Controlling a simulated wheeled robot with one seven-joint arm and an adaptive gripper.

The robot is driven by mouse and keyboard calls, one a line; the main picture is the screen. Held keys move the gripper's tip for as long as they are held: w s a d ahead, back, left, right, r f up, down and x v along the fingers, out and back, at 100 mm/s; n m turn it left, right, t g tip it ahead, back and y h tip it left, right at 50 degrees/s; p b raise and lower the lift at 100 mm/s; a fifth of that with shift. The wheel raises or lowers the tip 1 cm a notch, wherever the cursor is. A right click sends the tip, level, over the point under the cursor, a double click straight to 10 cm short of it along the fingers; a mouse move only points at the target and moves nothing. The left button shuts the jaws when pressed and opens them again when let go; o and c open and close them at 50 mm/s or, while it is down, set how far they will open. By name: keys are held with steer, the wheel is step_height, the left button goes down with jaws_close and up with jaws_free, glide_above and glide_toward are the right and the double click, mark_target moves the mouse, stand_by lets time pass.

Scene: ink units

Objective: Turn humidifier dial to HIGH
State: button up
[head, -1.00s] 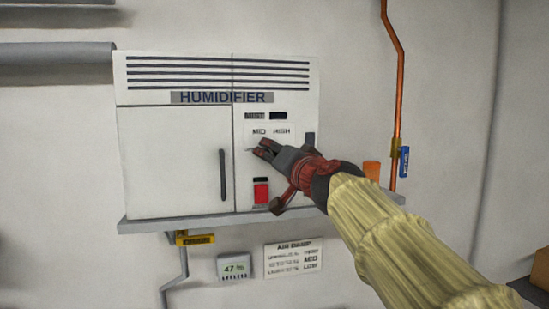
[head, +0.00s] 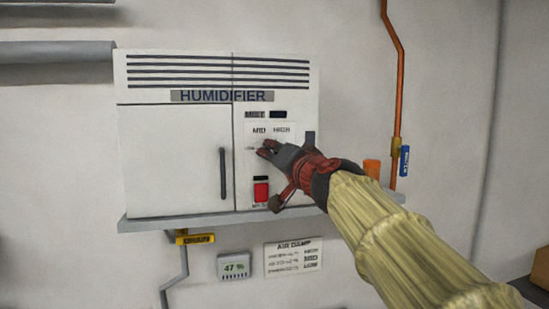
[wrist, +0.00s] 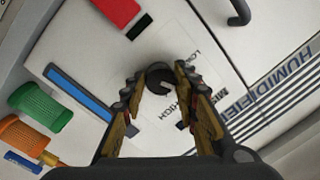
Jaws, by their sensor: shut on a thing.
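The humidifier (head: 165,155) is a white wall cabinet with its name on a grey strip. Its control panel at the right shows the labels MID and HIGH (head: 282,130) in the head view. The dial (wrist: 158,76) is a dark round knob in the wrist view, beside the printed LOW, MID and HIGH labels. My gripper (wrist: 157,79) has its two fingers closed on either side of the dial. In the head view my gripper (head: 268,149) covers the dial. I cannot tell which label the dial points to.
A red switch (head: 261,190) sits just below my gripper. A door handle (head: 222,173) stands to the left. Orange (wrist: 24,134) and green (wrist: 40,105) cylinders stand beside the cabinet. A meter (head: 234,266) reading 47 and a card (head: 293,258) hang below the shelf.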

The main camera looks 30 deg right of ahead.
steer(key=m+b, duration=0.1)
steer(key=m, duration=0.3)
steer(key=m+b, duration=0.2)
steer(key=m, duration=0.3)
steer(key=shift+a+f+m+t+h, duration=0.1)
steer(key=shift+f+m+t+h, duration=0.05)
steer(key=shift+m+t+h, duration=0.2)
stand_by(0.5)
steer(key=o, duration=1.2)
steer(key=shift+c, duration=0.2)
steer(key=v, duration=1.2)
